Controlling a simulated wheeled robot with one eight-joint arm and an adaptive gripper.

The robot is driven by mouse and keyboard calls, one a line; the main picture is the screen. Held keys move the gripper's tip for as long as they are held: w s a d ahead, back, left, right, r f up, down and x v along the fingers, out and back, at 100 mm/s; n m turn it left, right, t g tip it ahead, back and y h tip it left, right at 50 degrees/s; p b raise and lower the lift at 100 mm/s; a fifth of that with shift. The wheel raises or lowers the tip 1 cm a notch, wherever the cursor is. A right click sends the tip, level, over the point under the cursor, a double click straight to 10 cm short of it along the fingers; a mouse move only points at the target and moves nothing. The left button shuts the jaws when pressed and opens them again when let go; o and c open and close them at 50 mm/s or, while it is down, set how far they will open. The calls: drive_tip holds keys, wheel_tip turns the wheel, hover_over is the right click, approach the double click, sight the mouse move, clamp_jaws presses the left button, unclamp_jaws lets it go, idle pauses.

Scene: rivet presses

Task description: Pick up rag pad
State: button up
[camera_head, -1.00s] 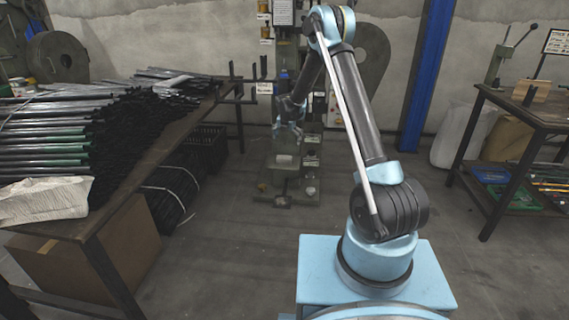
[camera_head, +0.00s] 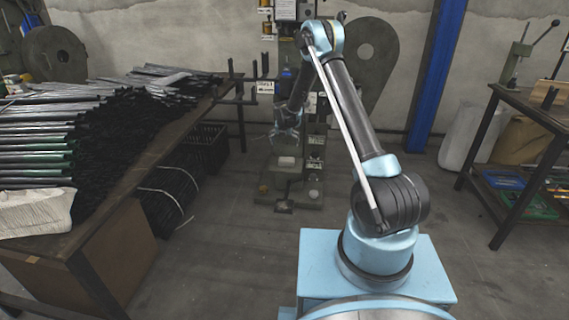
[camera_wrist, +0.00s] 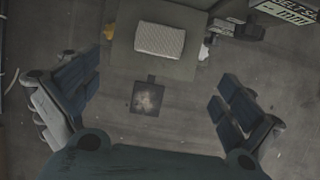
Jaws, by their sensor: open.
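A white, crumpled cloth pad, which looks like the rag pad (camera_head: 37,210), lies on the near end of the left table, cut by the left edge of the head view. It is not in the wrist view. My gripper (camera_head: 288,132) is far from it, to the right, hanging in front of the press. In the wrist view my gripper (camera_wrist: 155,98) has its fingers wide apart with nothing between them. A pale textured block (camera_wrist: 160,40) lies ahead of the fingers on the press base, apart from them; it also shows in the head view (camera_head: 287,161).
The left table (camera_head: 105,215) carries many metal rods (camera_head: 40,145), with a cardboard box (camera_head: 120,260) beneath. A right workbench (camera_head: 530,108) has trays below. A blue post (camera_head: 435,75) stands behind.

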hover_over(286, 159)
drive_tip(key=s, duration=0.2)
wheel_tip(286, 159, down, 10)
drive_tip(key=shift+f, duration=0.1)
drive_tip(key=shift+x, duration=3.1)
drive_tip(key=shift+s+d, duration=0.1)
drive_tip(key=shift+s, duration=0.05)
drive_tip(key=c, duration=1)
